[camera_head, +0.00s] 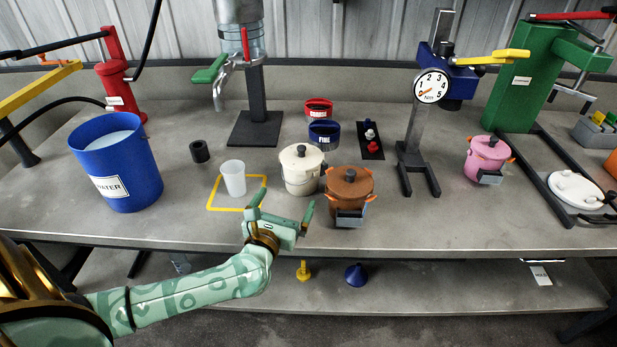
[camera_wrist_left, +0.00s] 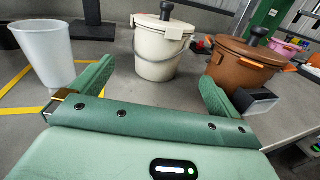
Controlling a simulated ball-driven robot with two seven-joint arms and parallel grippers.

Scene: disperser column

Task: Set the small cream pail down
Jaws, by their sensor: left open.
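The small cream pail (camera_head: 300,170) stands upright on the bench, with a dark knob on its lid. It also shows in the left wrist view (camera_wrist_left: 160,50), its wire handle hanging down at the front. My left gripper (camera_head: 281,204) is open and empty, just in front of the pail. In the wrist view its two fingers are spread wide, and the pail stands beyond them, apart from both. My right gripper is not in view.
A brown pot (camera_head: 349,188) stands close right of the pail. A translucent cup (camera_head: 233,178) stands left, by a yellow square outline (camera_head: 222,209). A blue bucket (camera_head: 137,180) is further left. The bench front right of the brown pot is clear.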

